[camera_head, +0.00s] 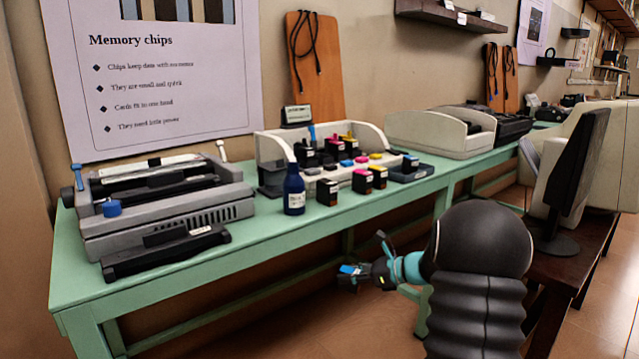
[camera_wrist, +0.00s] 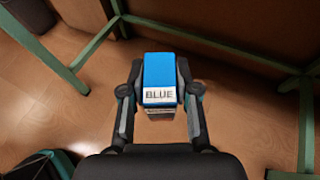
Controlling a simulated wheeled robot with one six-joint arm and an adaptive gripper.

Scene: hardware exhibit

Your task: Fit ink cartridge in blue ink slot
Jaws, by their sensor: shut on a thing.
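My gripper (camera_head: 366,272) is low in front of the green table, below the level of its top. It is shut on an ink cartridge with a blue top and a white label reading BLUE; the cartridge (camera_wrist: 160,82) sits between both fingers in the wrist view. In the head view only a bit of the cartridge's blue top (camera_head: 349,269) shows. The white printer carriage (camera_head: 375,134) with ink slots stands on the table, with several dark cartridges in and around it. Which slot is the blue one cannot be told from here.
Loose cartridges (camera_head: 327,191) and a dark blue bottle (camera_head: 294,190) stand along the front of the green table (camera_head: 250,235). A grey printer (camera_head: 160,205) is at the left. A dark stand (camera_head: 575,175) and brown table are at the right. Open floor lies below my gripper.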

